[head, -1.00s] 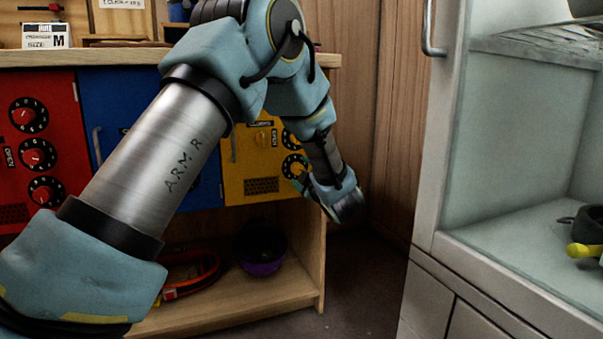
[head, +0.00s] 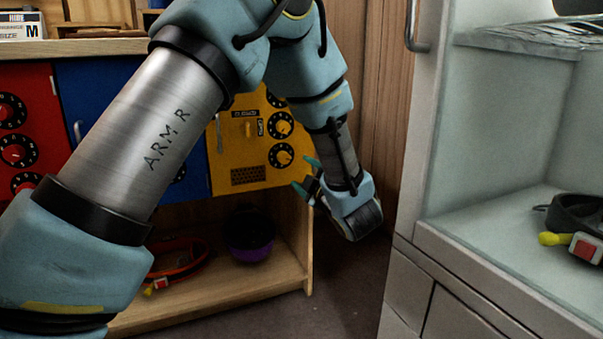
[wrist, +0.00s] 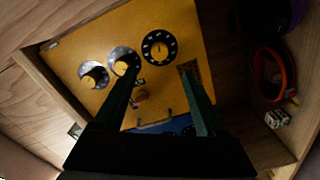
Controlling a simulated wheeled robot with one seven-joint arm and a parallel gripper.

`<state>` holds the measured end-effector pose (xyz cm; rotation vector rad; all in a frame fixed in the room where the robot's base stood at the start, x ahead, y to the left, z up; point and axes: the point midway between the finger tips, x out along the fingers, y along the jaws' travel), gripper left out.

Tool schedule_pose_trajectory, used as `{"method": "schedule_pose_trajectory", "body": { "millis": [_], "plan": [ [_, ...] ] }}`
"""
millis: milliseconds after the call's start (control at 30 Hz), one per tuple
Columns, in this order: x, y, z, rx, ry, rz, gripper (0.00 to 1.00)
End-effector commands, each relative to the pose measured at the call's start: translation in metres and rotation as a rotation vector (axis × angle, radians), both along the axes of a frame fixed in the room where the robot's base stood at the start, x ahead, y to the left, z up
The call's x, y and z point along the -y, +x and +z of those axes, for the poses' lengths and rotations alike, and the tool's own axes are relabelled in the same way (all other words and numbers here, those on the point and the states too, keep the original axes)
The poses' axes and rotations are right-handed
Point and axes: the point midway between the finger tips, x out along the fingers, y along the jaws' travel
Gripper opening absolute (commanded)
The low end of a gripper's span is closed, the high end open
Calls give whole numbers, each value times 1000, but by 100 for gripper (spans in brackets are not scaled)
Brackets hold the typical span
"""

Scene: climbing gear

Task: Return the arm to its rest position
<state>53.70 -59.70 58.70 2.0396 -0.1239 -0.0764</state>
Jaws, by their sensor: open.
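My arm crosses the head view from the lower left, bends at the top and hangs down on the right. My gripper (head: 308,178) is in front of the yellow panel's right edge, its fingers pointing left toward the wooden unit. In the wrist view my gripper (wrist: 165,95) shows two green fingers spread apart with nothing held between them. Beyond the fingers is the yellow panel (wrist: 185,30) with several black dials. Whether the fingers touch anything is not clear, but they look apart from the panel.
The wooden unit has red (head: 35,100), blue (head: 95,90) and yellow (head: 235,160) fronts. Its lower shelf (head: 225,285) holds a purple bowl (head: 250,235) and an orange-red coil (head: 180,262). A pale open cabinet (head: 480,240) at right holds a black strap item (head: 575,215). Floor shows between them.

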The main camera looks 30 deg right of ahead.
Motion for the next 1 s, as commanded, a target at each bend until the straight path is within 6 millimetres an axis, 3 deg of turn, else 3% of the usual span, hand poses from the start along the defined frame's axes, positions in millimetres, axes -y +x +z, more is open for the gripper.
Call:
{"method": "schedule_pose_trajectory", "body": {
  "millis": [267, 367, 467, 600, 733, 867, 1000],
  "plan": [
    [-1, 2, 1, -4, 3, -1, 73],
    [-9, 18, 5, -32, 30, -19, 73],
    [-29, 47, 8, -105, 104, -70, 73],
    [-81, 87, 7, -259, 281, -187, 73],
    [-146, 96, -1, -419, 471, -308, 73],
    [-225, 78, -14, -602, 662, -429, 73],
    [-309, 35, -25, -801, 830, -551, 73]
  ]
}}
